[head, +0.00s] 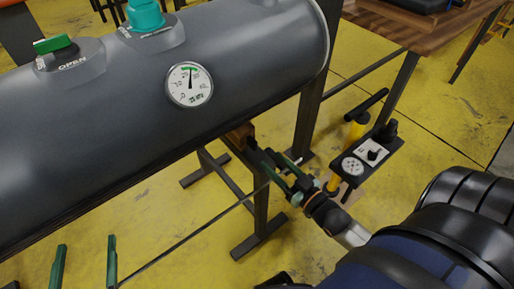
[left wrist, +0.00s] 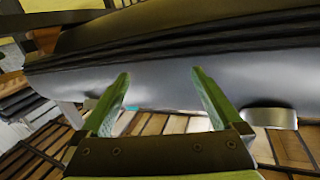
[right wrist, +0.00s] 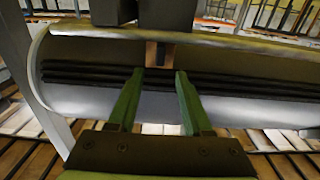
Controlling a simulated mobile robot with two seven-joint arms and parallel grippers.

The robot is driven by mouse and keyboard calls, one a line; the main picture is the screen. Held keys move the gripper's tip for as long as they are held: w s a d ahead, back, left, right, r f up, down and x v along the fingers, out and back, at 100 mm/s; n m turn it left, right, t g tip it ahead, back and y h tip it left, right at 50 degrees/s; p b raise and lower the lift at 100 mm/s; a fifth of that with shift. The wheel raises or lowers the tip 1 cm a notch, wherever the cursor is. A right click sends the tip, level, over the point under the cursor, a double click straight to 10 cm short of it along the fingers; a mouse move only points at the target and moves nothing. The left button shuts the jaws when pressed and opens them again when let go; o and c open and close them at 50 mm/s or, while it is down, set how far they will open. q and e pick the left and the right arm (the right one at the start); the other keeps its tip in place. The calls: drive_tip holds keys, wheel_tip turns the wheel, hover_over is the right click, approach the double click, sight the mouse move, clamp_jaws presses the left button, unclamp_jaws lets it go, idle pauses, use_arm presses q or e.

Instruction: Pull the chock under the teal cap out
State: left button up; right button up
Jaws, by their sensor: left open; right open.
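A teal cap (head: 145,15) stands on top of the grey inflatable tube (head: 110,105). A brown wooden chock (head: 238,134) shows under the tube's lower edge, down and right of the cap in the head view; most of it is hidden. My right gripper (head: 262,154) is open, its fingertips close to the chock. In the right wrist view the chock (right wrist: 158,52) lies just beyond and between the fingertips (right wrist: 156,74); I cannot tell if they touch. My left gripper (head: 86,242) is open and empty at the lower left, and also shows in the left wrist view (left wrist: 160,76).
A green-handled valve (head: 54,44) marked OPEN and a pressure gauge (head: 190,84) sit on the tube. Dark metal stand legs (head: 262,205) rise near my right gripper. A dark panel with a dial (head: 365,160) and a wooden table (head: 425,28) stand to the right.

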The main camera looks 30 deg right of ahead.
sight(256, 146)
drive_tip(key=w, duration=0.2)
drive_tip(key=w+b, duration=0.1)
drive_tip(key=w, duration=0.4)
drive_tip(key=shift+w+a, duration=0.35)
drive_tip(key=shift+w, duration=0.05)
use_arm(q)
wheel_tip(256, 146, up, 10)
drive_tip(key=m+t+h, duration=0.2)
drive_tip(key=t, duration=0.1)
drive_tip(key=shift+s+d+f+t+h, duration=0.2)
drive_tip(key=shift+s+d+t+h, duration=0.05)
drive_tip(key=shift+s+t+h, duration=0.05)
use_arm(e)
drive_tip(key=shift+c, duration=0.2)
clamp_jaws()
